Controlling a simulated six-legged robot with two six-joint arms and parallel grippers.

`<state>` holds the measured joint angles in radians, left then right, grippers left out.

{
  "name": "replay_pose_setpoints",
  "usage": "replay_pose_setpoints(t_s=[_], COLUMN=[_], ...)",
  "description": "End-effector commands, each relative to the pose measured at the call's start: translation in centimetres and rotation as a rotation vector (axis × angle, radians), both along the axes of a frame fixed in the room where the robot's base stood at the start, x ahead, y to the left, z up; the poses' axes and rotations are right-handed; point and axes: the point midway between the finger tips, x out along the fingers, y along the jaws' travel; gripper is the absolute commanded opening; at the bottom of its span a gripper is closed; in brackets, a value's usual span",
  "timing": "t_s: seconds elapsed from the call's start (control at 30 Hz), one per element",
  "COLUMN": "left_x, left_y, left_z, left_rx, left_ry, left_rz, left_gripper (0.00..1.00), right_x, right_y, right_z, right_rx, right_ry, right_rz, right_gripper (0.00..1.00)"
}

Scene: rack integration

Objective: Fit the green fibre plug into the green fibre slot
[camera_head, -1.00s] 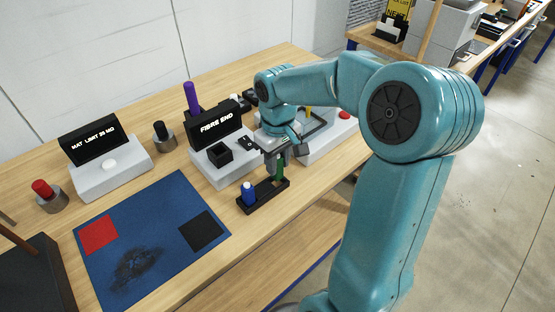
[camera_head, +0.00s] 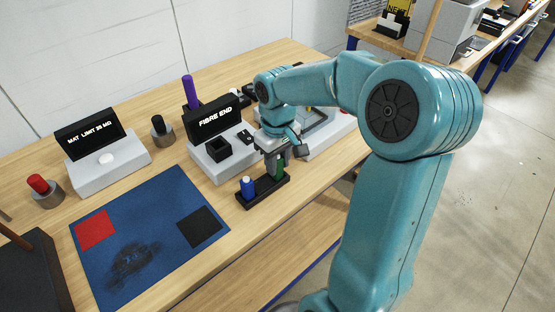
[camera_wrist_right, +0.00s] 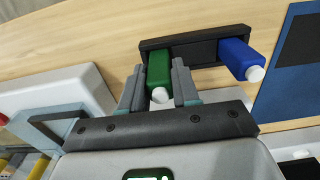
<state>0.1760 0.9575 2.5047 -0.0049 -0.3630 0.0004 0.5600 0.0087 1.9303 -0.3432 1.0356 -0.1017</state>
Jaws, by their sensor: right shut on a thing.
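The green fibre plug (camera_head: 279,168) stands upright at the right end of a small black holder (camera_head: 262,193). My right gripper (camera_head: 277,156) is above that end, reaching down. In the right wrist view the green plug (camera_wrist_right: 159,70) is between the two fingers of my right gripper (camera_wrist_right: 159,88), which are shut on it. I cannot tell whether its base is still seated in the holder. A blue plug (camera_head: 248,187) stands at the holder's left end and also shows in the wrist view (camera_wrist_right: 240,58). No green slot can be made out. My left gripper is not in view.
A grey "FIBRE END" station (camera_head: 213,173) with a black socket (camera_head: 218,149) stands behind the holder. Another grey unit (camera_head: 325,140) is partly behind my arm. A blue mat (camera_head: 160,215) lies to the left, near the table's front edge. A purple rod (camera_head: 190,92) stands behind.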

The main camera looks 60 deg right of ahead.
Motion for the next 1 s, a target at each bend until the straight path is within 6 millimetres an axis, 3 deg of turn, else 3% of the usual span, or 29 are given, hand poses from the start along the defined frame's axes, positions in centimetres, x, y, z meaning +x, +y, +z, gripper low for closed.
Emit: replay_pose_setpoints(t_s=[0.43, 0.47, 0.5, 0.53, 0.83, 1.0], left_x=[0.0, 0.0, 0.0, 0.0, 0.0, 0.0], left_y=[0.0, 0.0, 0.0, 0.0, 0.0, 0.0], left_z=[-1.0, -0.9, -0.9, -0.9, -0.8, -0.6], left_rx=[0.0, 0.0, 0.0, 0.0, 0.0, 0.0], left_ry=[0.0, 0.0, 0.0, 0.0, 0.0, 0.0], left_rz=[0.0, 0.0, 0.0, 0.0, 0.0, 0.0], left_gripper=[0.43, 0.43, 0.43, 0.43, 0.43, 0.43], right_x=[0.0, 0.0, 0.0, 0.0, 0.0, 0.1], right_y=[0.0, 0.0, 0.0, 0.0, 0.0, 0.0], right_z=[-1.2, -1.1, -1.1, -1.1, -0.9, 1.2], right_rx=[0.0, 0.0, 0.0, 0.0, 0.0, -0.002], right_ry=[0.001, 0.0, 0.0, 0.0, 0.0, -0.004], right_rz=[0.0, 0.0, 0.0, 0.0, 0.0, 0.0], right_gripper=[0.01, 0.4, 0.53, 0.6, 0.6, 0.6])
